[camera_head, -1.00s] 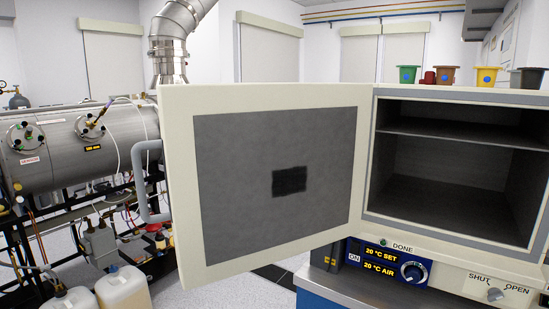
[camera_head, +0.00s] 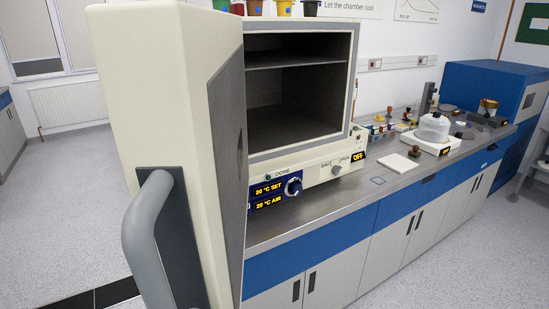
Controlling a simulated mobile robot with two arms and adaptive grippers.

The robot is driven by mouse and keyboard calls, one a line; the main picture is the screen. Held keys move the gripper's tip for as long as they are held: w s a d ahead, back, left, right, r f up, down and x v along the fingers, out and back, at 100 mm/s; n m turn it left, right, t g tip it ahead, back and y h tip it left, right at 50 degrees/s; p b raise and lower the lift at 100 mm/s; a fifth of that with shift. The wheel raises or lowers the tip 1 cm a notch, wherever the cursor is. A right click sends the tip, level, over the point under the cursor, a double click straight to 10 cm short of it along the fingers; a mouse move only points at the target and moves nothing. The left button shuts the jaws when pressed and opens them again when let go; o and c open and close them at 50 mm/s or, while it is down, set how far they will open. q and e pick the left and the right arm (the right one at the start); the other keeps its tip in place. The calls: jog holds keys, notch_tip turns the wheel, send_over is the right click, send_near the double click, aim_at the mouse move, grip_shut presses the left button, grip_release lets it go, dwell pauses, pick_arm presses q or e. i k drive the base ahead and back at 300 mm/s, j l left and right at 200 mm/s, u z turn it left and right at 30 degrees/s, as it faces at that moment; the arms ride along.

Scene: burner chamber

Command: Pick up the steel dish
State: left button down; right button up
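I cannot make out a steel dish for certain; the small items on the bench are too small to tell apart. The burner chamber (camera_head: 297,100) stands on the bench with its door (camera_head: 170,120) wide open toward me. Its inside, with one shelf (camera_head: 300,59), looks empty in the part I see. Neither of my grippers is in view.
The open door with its grey handle (camera_head: 150,225) fills the near left. The steel bench top (camera_head: 345,210) runs right, bare at the front.

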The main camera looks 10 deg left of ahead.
aim_at(458, 134)
jog(key=j+z, duration=0.25)
jog(key=j, duration=1)
jog(key=z, duration=0.9)
jog(key=i+l, duration=0.15)
jog(key=l, duration=0.25)
jog(key=i+l+u, duration=0.1)
jog(key=l, duration=0.35)
jog(key=i+l, duration=0.15)
jog(key=l, duration=0.25)
jog(key=i+l+u, duration=0.1)
jog(key=l, duration=0.35)
jog(key=i+l+u, duration=0.3)
jog(key=i+l, duration=0.4)
jog(key=i+l+u, duration=0.3)
jog(key=i+l, duration=0.45)
jog(key=i+l+u, duration=0.1)
jog(key=i+l, duration=0.15)
jog(key=i+l+u, duration=0.1)
jog(key=i+l, duration=0.15)
jog(key=i+l+u, duration=0.1)
jog(key=i+l, duration=0.15)
jog(key=l, duration=0.2)
jog(key=i+l+u, duration=0.25)
jog(key=i+l, duration=0.15)
jog(key=l, duration=0.3)
jog(key=i+l+u, duration=0.1)
jog(key=l, duration=0.3)
jog(key=i, duration=0.1)
